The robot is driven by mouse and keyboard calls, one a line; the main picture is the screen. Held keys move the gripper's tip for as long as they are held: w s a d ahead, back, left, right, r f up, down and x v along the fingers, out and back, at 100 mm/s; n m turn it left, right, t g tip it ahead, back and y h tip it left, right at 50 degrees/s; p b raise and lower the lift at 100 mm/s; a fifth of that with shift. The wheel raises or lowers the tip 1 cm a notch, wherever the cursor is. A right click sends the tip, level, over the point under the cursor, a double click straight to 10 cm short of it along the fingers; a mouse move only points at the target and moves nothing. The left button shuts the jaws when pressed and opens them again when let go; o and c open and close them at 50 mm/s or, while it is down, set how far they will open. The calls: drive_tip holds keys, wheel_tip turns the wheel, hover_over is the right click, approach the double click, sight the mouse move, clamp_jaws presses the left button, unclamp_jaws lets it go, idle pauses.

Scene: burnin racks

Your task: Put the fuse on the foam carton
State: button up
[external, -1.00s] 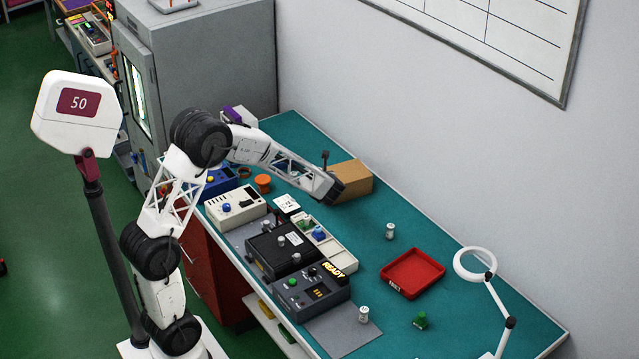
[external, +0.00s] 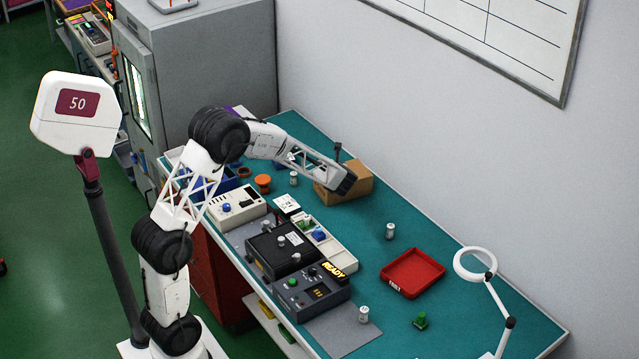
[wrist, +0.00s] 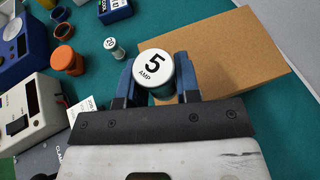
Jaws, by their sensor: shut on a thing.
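The brown foam carton (external: 363,184) stands on the teal bench against the wall side. It also fills the upper right of the wrist view (wrist: 225,50). My gripper (wrist: 155,80) is shut on a white-topped fuse (wrist: 154,64) marked "5 AMP", held upright between blue fingers. In the external view my gripper (external: 345,184) is in front of the carton, overlapping it. The held fuse is hidden there by the gripper. In the wrist view the fuse overlaps the carton's left edge; I cannot tell its height above it.
A fuse marked 20 (wrist: 114,46) stands left of the carton, near orange cups (wrist: 66,58). Other fuses (external: 390,231) (external: 363,314) stand on the bench and grey mat. A red tray (external: 412,273), control boxes (external: 308,292) and a ring lamp (external: 476,263) are nearby.

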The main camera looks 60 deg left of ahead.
drive_tip(key=shift+w+a+f, duration=0.15)
drive_tip(key=shift+w+a, duration=0.3)
drive_tip(key=shift+w, duration=0.9)
drive_tip(key=shift+w+a+f, duration=0.1)
drive_tip(key=shift+w+a, duration=0.35)
drive_tip(key=shift+w, duration=0.95)
drive_tip(key=shift+w+a+f, duration=0.15)
drive_tip(key=shift+w+a, duration=0.3)
drive_tip(key=shift+w, duration=0.9)
drive_tip(key=shift+f, duration=0.1)
drive_tip(key=shift+f, duration=1.65)
drive_tip(key=shift+f, duration=0.15)
drive_tip(key=o, duration=0.9)
drive_tip(key=v, duration=1.2)
drive_tip(key=shift+s, duration=0.1)
